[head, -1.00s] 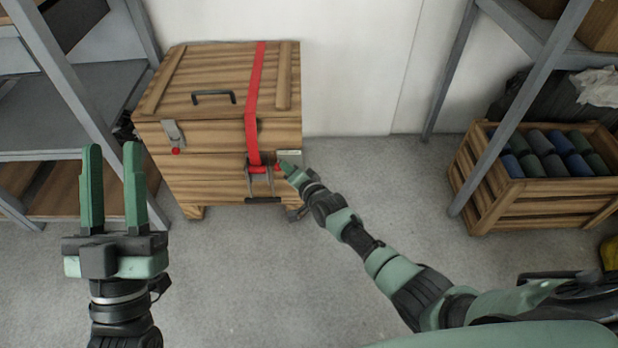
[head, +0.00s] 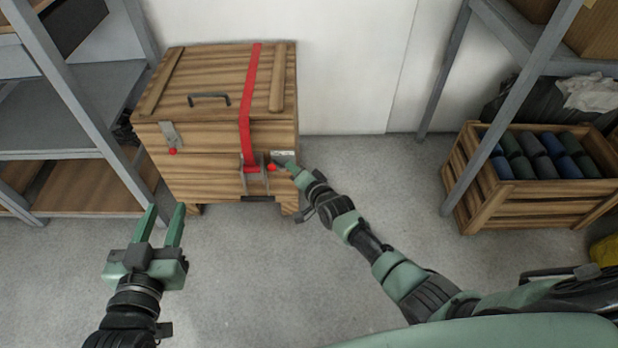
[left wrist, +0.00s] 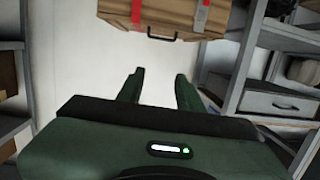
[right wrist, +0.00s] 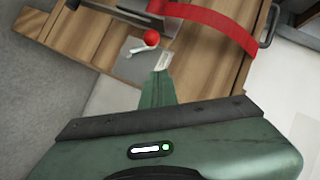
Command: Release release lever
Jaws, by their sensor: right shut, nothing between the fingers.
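A wooden chest (head: 215,125) stands against the wall with a red strap (head: 247,105) over its lid and down its front. The strap runs into a metal buckle (head: 262,185) with a red ball knob (head: 271,167) beside it. In the right wrist view the red knob (right wrist: 151,37) sits on a grey metal plate, just ahead of my fingers. My right gripper (head: 291,168) is shut and empty, right of the knob; its fingertips (right wrist: 160,76) appear apart from the knob. My left gripper (head: 167,207) is open and empty, in front of the chest's lower left.
A latch with a small red knob (head: 173,151) is on the chest's front left. A grey shelf (head: 60,110) stands at left. A wooden crate of rolls (head: 535,165) sits by the right shelf. The floor between is clear.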

